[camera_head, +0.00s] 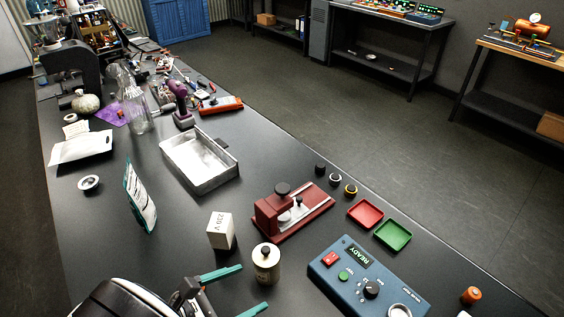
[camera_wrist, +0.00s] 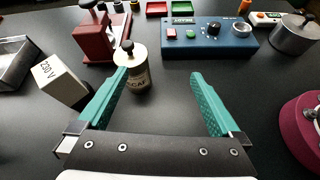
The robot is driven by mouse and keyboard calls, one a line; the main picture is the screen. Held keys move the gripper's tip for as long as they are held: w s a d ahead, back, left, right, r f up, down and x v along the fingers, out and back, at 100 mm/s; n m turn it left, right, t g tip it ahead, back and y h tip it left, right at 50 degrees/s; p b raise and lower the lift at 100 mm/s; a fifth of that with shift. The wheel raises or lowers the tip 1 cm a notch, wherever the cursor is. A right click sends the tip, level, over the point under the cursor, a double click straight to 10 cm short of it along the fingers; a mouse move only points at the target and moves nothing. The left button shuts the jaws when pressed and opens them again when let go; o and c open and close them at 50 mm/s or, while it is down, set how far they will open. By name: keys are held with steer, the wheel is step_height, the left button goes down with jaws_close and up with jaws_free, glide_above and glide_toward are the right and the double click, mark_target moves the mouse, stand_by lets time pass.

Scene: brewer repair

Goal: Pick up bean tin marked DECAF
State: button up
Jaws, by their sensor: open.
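The bean tin marked DECAF (camera_head: 266,266) is a small cream cylinder with a black knob on its lid, standing upright on the dark bench. In the wrist view the tin (camera_wrist: 132,74) shows the end of its label, "CAF", partly covered by my left finger. My gripper (camera_head: 243,290) is open, with two teal fingers. In the wrist view my gripper (camera_wrist: 160,82) is empty between the fingers, and the tin stands just beyond the left fingertip, left of the gap's middle. I cannot tell whether finger and tin touch.
A white "230 V" block (camera_head: 220,231) stands left of the tin. A red press-like fixture (camera_head: 290,212) is behind it, and a blue READY control box (camera_head: 368,280) is to the right. A metal pan (camera_wrist: 298,35) and a maroon round object (camera_wrist: 304,125) stand right in the wrist view.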

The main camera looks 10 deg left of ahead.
mark_target(259, 270)
steer(key=a+f+n+t+y, duration=0.2)
steer(key=a+f+n+t, duration=0.1)
steer(key=a+n, duration=0.15)
steer(key=shift+m+g, duration=0.25)
steer(key=shift+g, duration=0.05)
steer(key=x, duration=1.4)
steer(key=shift+d+f, duration=0.15)
steer(key=shift+d, duration=0.3)
steer(key=c, duration=1.5)
